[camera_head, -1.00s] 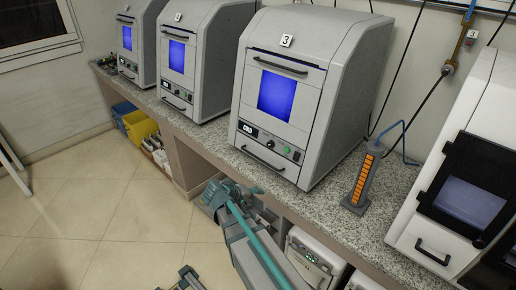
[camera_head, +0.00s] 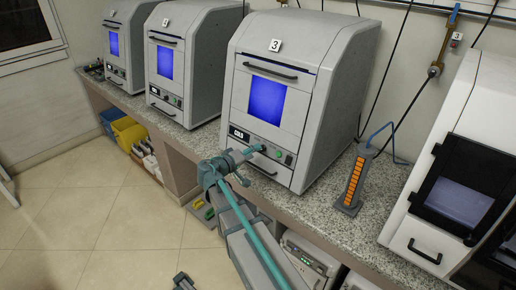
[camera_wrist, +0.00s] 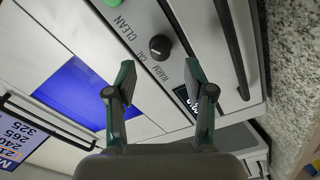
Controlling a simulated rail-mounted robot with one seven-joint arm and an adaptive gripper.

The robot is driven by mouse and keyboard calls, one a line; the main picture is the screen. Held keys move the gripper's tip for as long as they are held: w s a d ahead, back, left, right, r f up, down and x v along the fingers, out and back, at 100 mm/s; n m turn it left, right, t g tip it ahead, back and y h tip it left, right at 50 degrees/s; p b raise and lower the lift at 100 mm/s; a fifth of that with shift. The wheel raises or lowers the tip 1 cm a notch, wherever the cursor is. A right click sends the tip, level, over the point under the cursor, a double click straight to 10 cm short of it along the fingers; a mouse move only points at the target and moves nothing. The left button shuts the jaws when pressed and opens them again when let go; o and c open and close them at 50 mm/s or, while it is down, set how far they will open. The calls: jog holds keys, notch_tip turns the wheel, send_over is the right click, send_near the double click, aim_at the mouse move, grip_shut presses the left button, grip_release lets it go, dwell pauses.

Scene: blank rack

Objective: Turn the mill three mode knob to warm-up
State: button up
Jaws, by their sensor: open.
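Mill three (camera_head: 284,90) is the grey cabinet marked 3 on the counter, with a lit blue window. Its display (camera_head: 239,133) reads COLD in the head view. The round black mode knob (camera_wrist: 160,47) shows in the wrist view, with the labels CLEAN, CAL and one beginning WARM beside it. I cannot tell surely which label it points at. My gripper (camera_wrist: 159,76) is open and empty; its fingertips are on either side of the line to the knob, apart from it. In the head view my gripper (camera_head: 256,150) is at the control panel and hides the knob.
A green button (camera_wrist: 111,2) is near the knob, and a handle bar (camera_wrist: 232,45) runs along the panel's other side. Mills two (camera_head: 186,62) and one (camera_head: 125,47) stand to the left. An orange-and-grey column (camera_head: 352,182) stands on the counter to the right.

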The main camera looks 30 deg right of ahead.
jog(key=shift+p+x, duration=0.4)
jog(key=shift+x, duration=1.6)
grip_shut()
